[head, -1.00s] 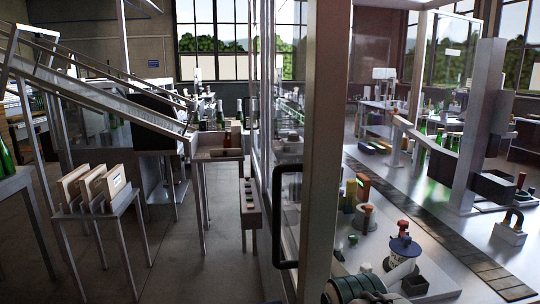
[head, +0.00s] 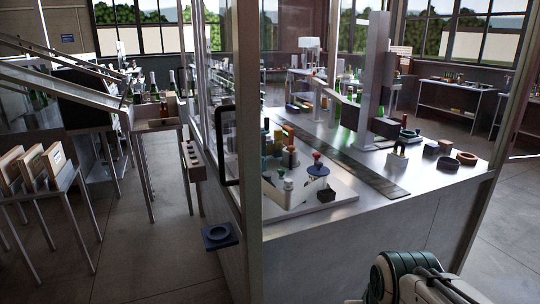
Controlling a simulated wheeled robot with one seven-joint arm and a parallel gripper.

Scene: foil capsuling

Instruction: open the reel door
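A glass-panelled door or guard (head: 204,90) stands at the left side of the metal machine bench. It carries a tall black bar handle (head: 217,148) beside a grey upright post (head: 248,130). I cannot tell whether this is the reel door, and no reel is clearly seen. I cannot make out a gap at the panel's edge. A white and dark green part of my arm shows at the lower right. My gripper's fingers are out of the picture, and nothing of mine is seen touching the handle.
The bench top (head: 330,213) holds bottles, small coloured parts and a dark strip. Wooden boxes (head: 32,165) stand on a rack at left. Floor is bare between rack and bench.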

